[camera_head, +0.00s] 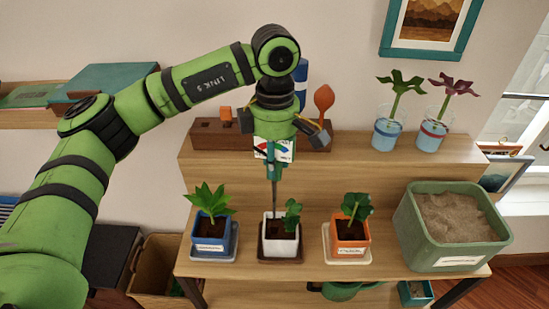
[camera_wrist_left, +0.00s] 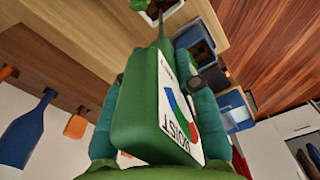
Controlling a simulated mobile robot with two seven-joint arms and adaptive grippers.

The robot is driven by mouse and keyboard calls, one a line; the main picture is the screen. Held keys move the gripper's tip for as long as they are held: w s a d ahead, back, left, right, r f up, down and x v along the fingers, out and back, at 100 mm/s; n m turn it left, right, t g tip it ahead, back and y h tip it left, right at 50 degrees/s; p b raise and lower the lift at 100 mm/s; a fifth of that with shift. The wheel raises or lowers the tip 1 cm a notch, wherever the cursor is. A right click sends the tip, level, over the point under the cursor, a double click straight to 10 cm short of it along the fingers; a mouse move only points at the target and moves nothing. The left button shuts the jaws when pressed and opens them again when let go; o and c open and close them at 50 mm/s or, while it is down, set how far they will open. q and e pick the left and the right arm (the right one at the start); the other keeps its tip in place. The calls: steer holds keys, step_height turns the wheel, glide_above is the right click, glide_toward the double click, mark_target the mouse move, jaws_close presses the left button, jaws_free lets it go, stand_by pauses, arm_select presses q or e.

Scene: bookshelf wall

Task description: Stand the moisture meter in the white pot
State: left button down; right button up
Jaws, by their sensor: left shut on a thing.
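The moisture meter (camera_head: 285,156) is held upright by my left gripper (camera_head: 272,147), which is shut on its body. Its thin probe points down at the white pot (camera_head: 281,247). The tip ends near the back of the pot's dark soil; I cannot tell whether it touches. A small green plant stands at the right side of this pot. In the left wrist view the meter (camera_wrist_left: 145,115) shows a green body and a white dial face, between teal fingers. The white pot (camera_wrist_left: 160,16) is partly cut off at the top there. My right gripper is out of view.
A blue pot (camera_head: 210,246) stands left of the white pot and an orange pot (camera_head: 350,247) right of it. A green sand bin (camera_head: 455,262) is at the right end. A wooden tool block (camera_head: 215,138) and two glasses with cuttings (camera_head: 388,134) stand on the upper step.

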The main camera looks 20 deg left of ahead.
mark_target(275, 190)
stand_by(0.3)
arm_select(q)
steer(key=shift+b, duration=0.45)
stand_by(0.4)
stand_by(0.4)
steer(key=shift+f, duration=0.1)
steer(key=shift+f+b, duration=3.95)
steer(key=shift+f, duration=0.7)
steer(key=shift+c, duration=2.2)
jaws_free()
